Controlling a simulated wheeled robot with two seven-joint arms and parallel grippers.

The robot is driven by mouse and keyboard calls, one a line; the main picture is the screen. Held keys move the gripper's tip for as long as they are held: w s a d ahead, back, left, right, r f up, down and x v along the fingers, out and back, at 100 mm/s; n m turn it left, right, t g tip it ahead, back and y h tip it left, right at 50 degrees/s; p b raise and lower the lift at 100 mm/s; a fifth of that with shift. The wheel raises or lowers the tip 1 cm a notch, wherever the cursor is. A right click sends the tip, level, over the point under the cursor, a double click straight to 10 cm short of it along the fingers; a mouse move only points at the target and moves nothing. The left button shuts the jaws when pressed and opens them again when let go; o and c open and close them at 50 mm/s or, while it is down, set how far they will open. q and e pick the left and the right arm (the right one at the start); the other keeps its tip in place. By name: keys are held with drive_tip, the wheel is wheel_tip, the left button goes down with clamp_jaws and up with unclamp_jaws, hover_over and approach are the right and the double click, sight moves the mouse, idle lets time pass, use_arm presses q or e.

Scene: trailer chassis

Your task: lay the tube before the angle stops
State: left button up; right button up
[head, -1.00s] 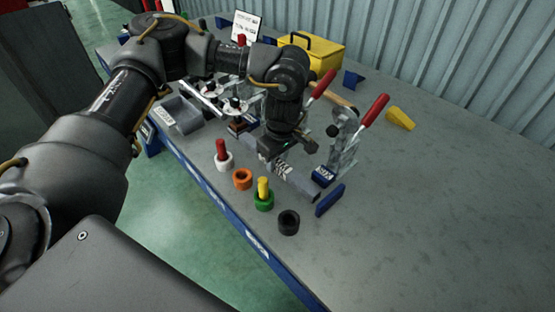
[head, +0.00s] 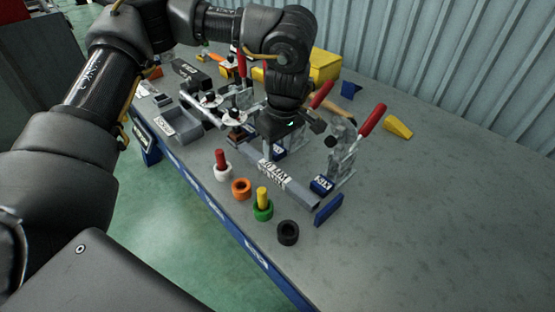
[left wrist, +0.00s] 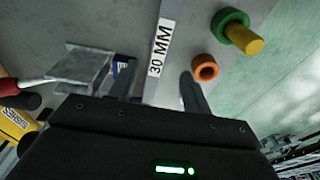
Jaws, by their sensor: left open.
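The grey square tube (head: 298,190) with a white label lies on the table, its near end close to a blue upright plate (head: 328,210). Blue stop blocks stand along its far side, one near the right clamp (head: 321,185) and one farther back (head: 279,152). In the left wrist view the tube's 30 MM label (left wrist: 162,42) shows between the fingers. My left gripper (head: 279,138) is open above the tube's far side; its fingertips are partly hidden in the head view. The open fingers show in the left wrist view (left wrist: 158,88). My right gripper is out of view.
Toggle clamps with red handles (head: 372,120) stand behind the tube. White, orange (head: 241,188), green (head: 262,211) and black (head: 288,232) rings line the front edge. A yellow box (head: 325,65) and yellow wedge (head: 397,127) lie farther back. The right of the table is clear.

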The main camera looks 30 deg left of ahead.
use_arm(q)
drive_tip(key=shift+d+r, duration=0.15)
drive_tip(key=shift+r, duration=1.15)
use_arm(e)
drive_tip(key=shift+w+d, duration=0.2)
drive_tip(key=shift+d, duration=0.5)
